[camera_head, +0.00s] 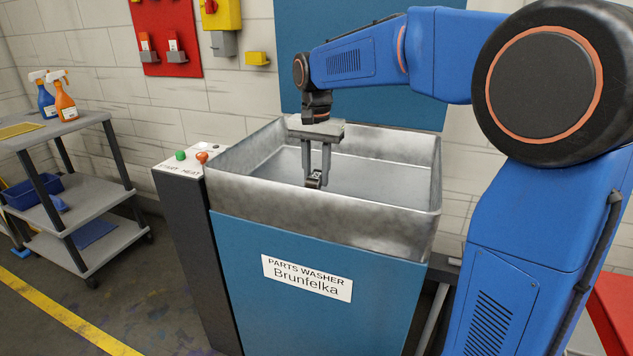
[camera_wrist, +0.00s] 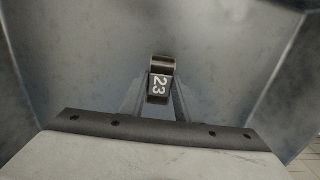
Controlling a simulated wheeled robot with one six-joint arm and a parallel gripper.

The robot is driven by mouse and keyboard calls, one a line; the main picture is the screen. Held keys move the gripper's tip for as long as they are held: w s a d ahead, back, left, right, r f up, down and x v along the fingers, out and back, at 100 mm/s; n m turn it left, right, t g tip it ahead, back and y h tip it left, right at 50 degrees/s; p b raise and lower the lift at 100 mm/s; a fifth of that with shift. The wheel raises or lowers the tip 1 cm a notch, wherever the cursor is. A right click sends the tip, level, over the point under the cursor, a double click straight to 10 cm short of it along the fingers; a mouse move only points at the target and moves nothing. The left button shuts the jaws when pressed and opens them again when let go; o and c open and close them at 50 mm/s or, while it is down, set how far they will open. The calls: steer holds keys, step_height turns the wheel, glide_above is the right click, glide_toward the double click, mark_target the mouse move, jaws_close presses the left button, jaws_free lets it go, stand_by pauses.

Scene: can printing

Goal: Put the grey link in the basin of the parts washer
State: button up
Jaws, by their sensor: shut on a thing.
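The parts washer is a blue cabinet with a grey metal basin (camera_head: 390,222) on top, in the middle of the head view. My gripper (camera_head: 316,180) points down inside the basin's opening and is shut on the grey link (camera_head: 314,181). The link is small and dark grey. I cannot tell whether the link touches the basin floor.
A grey cart (camera_head: 90,190) with two spray bottles (camera_head: 63,100) is at the far left. A blue board (camera_head: 290,60) is behind the basin. A yellow line (camera_head: 70,320) marks the floor.

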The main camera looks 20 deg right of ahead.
mark_target(316, 175)
steer(key=shift+f, duration=1.25)
steer(key=o, duration=1.1)
steer(key=shift+f, duration=0.15)
steer(key=shift+c, duration=0.2)
step_height(316, 175, up, 12)
